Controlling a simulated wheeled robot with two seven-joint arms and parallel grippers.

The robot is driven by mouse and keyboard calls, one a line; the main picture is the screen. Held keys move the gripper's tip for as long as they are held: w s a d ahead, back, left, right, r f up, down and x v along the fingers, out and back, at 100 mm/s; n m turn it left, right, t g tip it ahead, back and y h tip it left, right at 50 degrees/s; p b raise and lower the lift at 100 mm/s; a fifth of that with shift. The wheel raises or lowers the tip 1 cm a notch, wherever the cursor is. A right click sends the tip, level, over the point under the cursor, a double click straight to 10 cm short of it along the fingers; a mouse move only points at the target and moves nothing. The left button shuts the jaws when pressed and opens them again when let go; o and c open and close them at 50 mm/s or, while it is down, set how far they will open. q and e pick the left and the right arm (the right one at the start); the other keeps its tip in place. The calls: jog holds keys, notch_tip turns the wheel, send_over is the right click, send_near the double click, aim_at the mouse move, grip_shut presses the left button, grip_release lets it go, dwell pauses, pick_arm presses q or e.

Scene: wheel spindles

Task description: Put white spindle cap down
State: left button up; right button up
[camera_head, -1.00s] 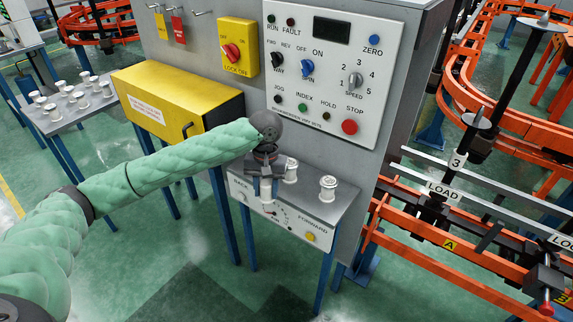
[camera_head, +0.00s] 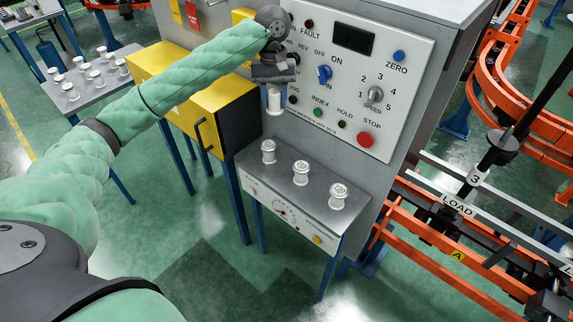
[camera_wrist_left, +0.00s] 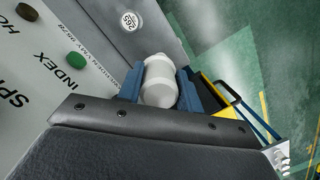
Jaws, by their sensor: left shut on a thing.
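My left gripper (camera_head: 274,100) is shut on a white spindle cap (camera_head: 276,106) and holds it upright in the air, in front of the grey control panel and above the small grey shelf table (camera_head: 283,187). In the left wrist view the white cap (camera_wrist_left: 159,82) sits between the two blue fingers. Three other white spindle caps stand upright in a row on the shelf table: a left one (camera_head: 268,152), a middle one (camera_head: 301,173) and a right one (camera_head: 338,196). The held cap is apart from them. My right gripper is not in view.
The control panel (camera_head: 345,85) with knobs and buttons rises behind the shelf table. A yellow box (camera_head: 205,115) is to the left. A grey table (camera_head: 95,98) with several white caps stands further left. Orange rails (camera_head: 420,235) and a LOAD sign (camera_head: 457,206) are at the right.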

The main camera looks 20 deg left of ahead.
pick_arm(q)
notch_tip(320, 180, down, 22)
jog(key=p, duration=0.6)
jog(key=shift+r, duration=0.15)
jog(key=shift+f+p, duration=0.9)
jog(key=shift+f, duration=1.35)
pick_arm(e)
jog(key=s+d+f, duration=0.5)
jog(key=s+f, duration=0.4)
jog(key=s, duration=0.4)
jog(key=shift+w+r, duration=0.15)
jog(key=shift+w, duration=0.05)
pick_arm(q)
jog(key=o, duration=1)
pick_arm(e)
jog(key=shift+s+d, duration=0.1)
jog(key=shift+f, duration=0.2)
